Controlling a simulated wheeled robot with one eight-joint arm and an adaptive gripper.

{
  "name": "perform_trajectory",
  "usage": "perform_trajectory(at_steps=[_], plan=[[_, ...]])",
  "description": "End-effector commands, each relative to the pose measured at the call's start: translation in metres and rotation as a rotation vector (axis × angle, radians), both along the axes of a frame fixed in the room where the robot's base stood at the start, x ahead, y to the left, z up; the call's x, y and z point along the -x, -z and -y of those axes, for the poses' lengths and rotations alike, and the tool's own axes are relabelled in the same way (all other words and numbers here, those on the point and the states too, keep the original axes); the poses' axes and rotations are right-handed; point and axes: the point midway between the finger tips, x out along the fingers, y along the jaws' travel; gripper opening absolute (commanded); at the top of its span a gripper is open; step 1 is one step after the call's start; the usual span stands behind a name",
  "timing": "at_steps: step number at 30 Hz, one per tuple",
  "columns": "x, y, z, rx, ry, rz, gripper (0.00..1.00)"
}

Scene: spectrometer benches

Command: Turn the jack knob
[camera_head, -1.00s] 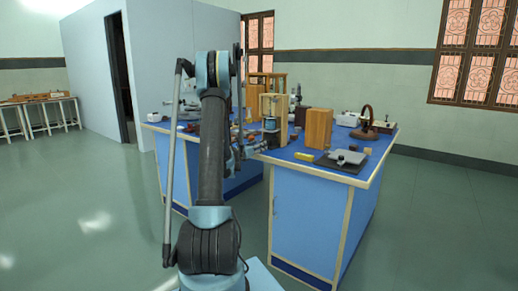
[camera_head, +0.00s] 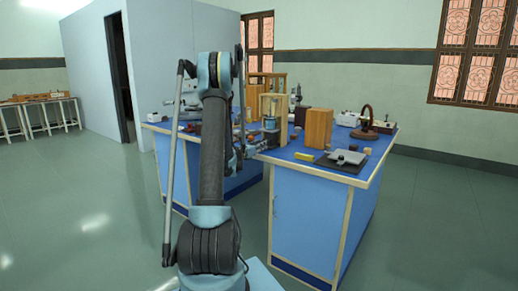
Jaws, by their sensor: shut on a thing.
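My gripper (camera_head: 264,146) is small in view at the left edge of the right-hand blue bench, partly hidden behind my arm. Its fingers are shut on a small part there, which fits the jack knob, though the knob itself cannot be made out. Just above the gripper, a blue cylindrical body (camera_head: 270,124) stands inside a light wooden frame (camera_head: 284,112) on the bench. The jack's form is too small to tell clearly.
The right bench (camera_head: 315,215) also holds a wooden block (camera_head: 318,128), a yellow block (camera_head: 304,156), a grey device (camera_head: 346,157) on a dark base and a brown ring-shaped instrument (camera_head: 366,124). Another blue bench stands behind my arm. The floor at left is clear.

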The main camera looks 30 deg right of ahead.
Motion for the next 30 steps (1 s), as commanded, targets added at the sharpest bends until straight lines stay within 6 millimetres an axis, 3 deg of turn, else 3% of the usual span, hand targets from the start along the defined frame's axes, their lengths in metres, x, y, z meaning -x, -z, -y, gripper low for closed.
perform_trajectory(at_steps=[9, 19, 20, 22, 30], plan=[[-0.0023, 0.0001, -0.0014, -0.07, -0.005, 0.168, 0.05], [-0.0028, 0.0001, -0.0017, -0.075, -0.006, 0.181, 0.05], [-0.0029, 0.0001, -0.0017, -0.075, -0.006, 0.181, 0.31], [-0.0028, 0.0001, -0.0017, -0.075, -0.006, 0.181, 0.47], [-0.0016, 0.0, -0.001, -0.075, -0.003, 0.181, 0.49]])
